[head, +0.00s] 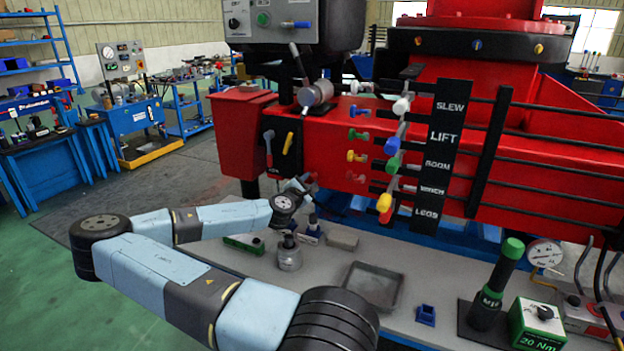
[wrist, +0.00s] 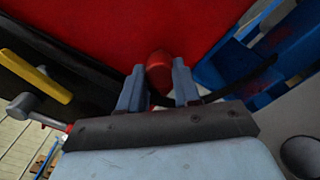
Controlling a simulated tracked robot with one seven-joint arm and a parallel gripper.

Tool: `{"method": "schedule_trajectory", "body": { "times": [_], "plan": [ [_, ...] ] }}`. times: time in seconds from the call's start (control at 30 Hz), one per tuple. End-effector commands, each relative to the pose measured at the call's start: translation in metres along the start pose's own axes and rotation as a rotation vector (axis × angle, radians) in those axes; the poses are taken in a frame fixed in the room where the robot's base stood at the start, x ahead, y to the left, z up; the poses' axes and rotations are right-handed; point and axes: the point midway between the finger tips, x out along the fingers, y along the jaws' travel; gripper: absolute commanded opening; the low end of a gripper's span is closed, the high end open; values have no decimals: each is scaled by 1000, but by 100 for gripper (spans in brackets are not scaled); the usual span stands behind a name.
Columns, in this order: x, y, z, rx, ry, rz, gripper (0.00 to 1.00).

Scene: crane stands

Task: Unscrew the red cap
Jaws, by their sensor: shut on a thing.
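The red cap (wrist: 159,72) shows in the wrist view as a small rounded red piece in front of the red crane body (wrist: 110,30). My gripper (wrist: 158,84) has one finger on each side of it and is shut on it. Its lower part is hidden behind the gripper's dark palm. In the head view my gripper (head: 303,184) is low in front of the red crane body, right of the black lever panel. The cap cannot be made out clearly there.
The grey bench (head: 330,265) below holds a metal cylinder (head: 289,255), a shallow tray (head: 373,287) and a blue block (head: 426,315). Coloured levers (head: 390,150) project at right.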

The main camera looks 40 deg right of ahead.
Motion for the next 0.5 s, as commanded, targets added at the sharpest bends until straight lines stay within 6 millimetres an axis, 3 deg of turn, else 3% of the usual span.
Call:
{"method": "schedule_trajectory", "body": {
  "times": [0.27,0.5],
  "plan": [
    [-1,-2,0,-293,-1,-2,0],
    [-1,-2,0,-353,0,-4,0]
  ]
}}
